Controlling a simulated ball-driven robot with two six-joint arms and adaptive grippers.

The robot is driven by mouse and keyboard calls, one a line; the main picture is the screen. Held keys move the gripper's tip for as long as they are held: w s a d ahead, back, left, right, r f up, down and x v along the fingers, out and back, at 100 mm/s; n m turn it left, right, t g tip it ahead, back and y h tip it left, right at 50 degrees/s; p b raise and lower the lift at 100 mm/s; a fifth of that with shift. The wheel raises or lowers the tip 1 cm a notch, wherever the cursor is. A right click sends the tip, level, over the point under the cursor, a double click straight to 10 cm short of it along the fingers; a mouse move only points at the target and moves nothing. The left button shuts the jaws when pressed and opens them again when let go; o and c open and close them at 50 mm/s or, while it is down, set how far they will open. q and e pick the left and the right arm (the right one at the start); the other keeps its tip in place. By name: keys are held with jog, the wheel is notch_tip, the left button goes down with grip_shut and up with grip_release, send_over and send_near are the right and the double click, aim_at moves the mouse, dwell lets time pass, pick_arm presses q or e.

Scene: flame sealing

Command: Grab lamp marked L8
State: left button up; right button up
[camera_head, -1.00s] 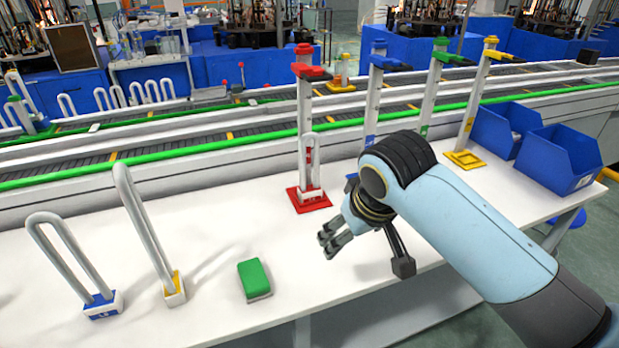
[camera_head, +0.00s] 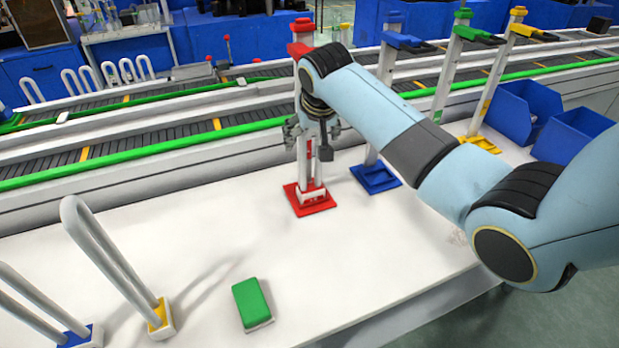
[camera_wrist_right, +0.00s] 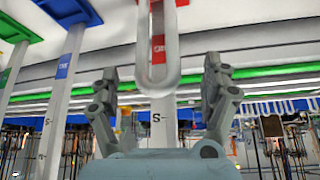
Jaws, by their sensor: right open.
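A U-shaped glass lamp with a white base (camera_head: 312,194) stands upright at the red stand (camera_head: 305,207). My right gripper (camera_head: 312,128) is at this lamp's upper part, its fingers spread and partly hidden by my wrist. In the right wrist view the lamp's U bend (camera_wrist_right: 144,60) shows between the open fingers, with a gap on both sides. Two more U lamps stand at the lower left, one with a yellow-marked base (camera_head: 159,318) and one with a blue-marked base (camera_head: 76,338). I cannot read L8 on any lamp. My left gripper is out of view.
A green block (camera_head: 252,300) lies on the white table (camera_head: 230,230). A blue stand (camera_head: 376,180) is right of the red one; green and yellow stands are further right. Blue bins (camera_head: 578,138) are at the far right. The conveyor (camera_head: 150,148) runs behind.

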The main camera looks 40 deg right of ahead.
jog(key=x, duration=0.5)
jog(key=shift+d+f, duration=0.1)
jog(key=shift+f, duration=0.3)
jog(key=shift+c, duration=0.4)
jog(key=c, duration=0.7)
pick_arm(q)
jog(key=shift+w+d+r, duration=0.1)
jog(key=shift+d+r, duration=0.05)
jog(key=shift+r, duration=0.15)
pick_arm(e)
grip_shut()
